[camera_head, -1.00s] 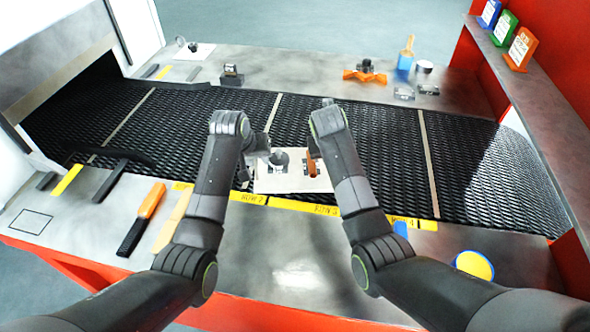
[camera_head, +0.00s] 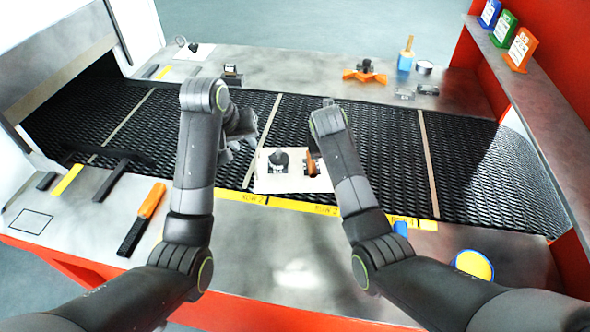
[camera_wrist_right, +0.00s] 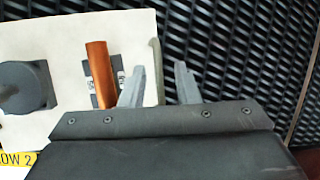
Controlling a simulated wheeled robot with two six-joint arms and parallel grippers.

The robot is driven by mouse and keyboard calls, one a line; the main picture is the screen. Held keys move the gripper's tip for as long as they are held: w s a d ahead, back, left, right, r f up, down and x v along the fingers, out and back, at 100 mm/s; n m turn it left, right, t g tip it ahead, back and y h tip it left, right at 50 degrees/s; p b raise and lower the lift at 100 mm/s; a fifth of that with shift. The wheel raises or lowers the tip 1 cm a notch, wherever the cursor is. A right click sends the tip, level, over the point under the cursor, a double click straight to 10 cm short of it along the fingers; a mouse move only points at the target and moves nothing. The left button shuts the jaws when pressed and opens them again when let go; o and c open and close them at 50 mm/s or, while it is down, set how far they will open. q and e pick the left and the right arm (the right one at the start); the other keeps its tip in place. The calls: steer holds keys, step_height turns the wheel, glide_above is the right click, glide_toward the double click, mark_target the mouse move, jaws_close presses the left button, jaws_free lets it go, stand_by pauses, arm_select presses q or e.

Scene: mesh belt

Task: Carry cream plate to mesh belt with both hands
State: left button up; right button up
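The cream plate (camera_head: 268,185) lies on the mesh belt (camera_head: 380,150), near its front edge. It carries a dark round part (camera_head: 279,160) and an orange-handled piece (camera_head: 313,166). My left gripper (camera_head: 238,150) is off the plate's left side, empty, with its fingers apart. My right gripper (camera_wrist_right: 158,80) is at the plate's right edge in the right wrist view, fingers apart. The plate's raised right edge shows between those fingers, with a gap to the right finger. In the head view my right arm hides most of that gripper.
Yellow row labels (camera_head: 300,206) run along the belt's front edge. An orange-and-black tool (camera_head: 142,218) and a yellow-and-blue disc (camera_head: 473,266) lie on the front ledge. An orange stand (camera_head: 364,76) is on the back ledge. The belt to the right is bare.

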steer(key=shift+s+a+r, duration=0.1)
steer(key=shift+r, duration=0.2)
arm_select(q)
steer(key=shift+s+r, duration=0.1)
steer(key=shift+r, duration=0.15)
arm_select(e)
steer(key=v, duration=1.1)
steer(key=shift+r, duration=0.15)
steer(key=shift+s, duration=0.1)
